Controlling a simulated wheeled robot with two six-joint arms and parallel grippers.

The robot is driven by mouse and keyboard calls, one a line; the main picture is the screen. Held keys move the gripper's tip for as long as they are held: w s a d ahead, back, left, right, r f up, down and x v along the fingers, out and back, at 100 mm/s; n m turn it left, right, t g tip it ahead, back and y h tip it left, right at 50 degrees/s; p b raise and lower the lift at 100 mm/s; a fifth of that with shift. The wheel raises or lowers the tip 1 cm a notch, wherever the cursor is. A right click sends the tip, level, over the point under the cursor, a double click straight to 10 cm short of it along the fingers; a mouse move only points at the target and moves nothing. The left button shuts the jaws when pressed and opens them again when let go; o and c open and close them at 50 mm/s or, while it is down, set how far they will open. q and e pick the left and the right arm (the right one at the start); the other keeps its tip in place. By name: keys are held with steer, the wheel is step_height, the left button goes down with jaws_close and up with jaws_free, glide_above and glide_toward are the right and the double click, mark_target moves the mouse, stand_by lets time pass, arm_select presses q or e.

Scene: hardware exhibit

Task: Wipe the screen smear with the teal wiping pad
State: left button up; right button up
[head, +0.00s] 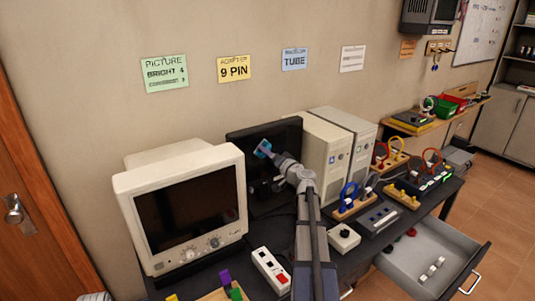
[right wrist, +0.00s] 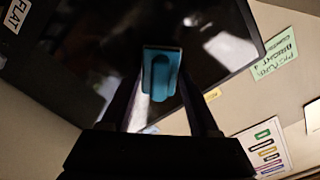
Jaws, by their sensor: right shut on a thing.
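The teal wiping pad (head: 264,148) is held by my right gripper (head: 271,155) in front of the dark flat screen (head: 290,134). In the right wrist view the teal pad (right wrist: 161,62) sits between the fingers of the gripper (right wrist: 160,95), against the dark flat screen (right wrist: 85,30). I cannot tell whether the pad touches the glass. Pale whitish patches (right wrist: 228,50) show on the glass beside the pad; I cannot tell smear from reflection. My arm hides the lower part of the screen in the head view. My left gripper is not in view.
A beige CRT monitor (head: 187,207) stands left of the flat screen, and beige computer towers (head: 324,158) stand close on its right. A power strip (head: 270,269) and a small white box (head: 344,237) lie in front. An open drawer (head: 445,240) juts out at right.

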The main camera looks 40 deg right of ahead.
mark_target(278, 143)
steer(key=shift+s+d, duration=0.15)
steer(key=shift+d, duration=1.85)
steer(key=shift+s+d, duration=0.15)
steer(key=shift+d, duration=0.8)
steer(key=shift+s+d, duration=0.1)
steer(key=shift+d, duration=0.85)
steer(key=shift+s, duration=0.1)
steer(key=shift+s+a, duration=0.2)
steer(key=shift+s, duration=1.3)
steer(key=shift+s+a, duration=0.2)
steer(key=shift+s, duration=1.25)
steer(key=shift+s, duration=0.1)
steer(key=s, duration=0.2)
steer(key=shift+s+a, duration=0.15)
steer(key=shift+s, duration=0.2)
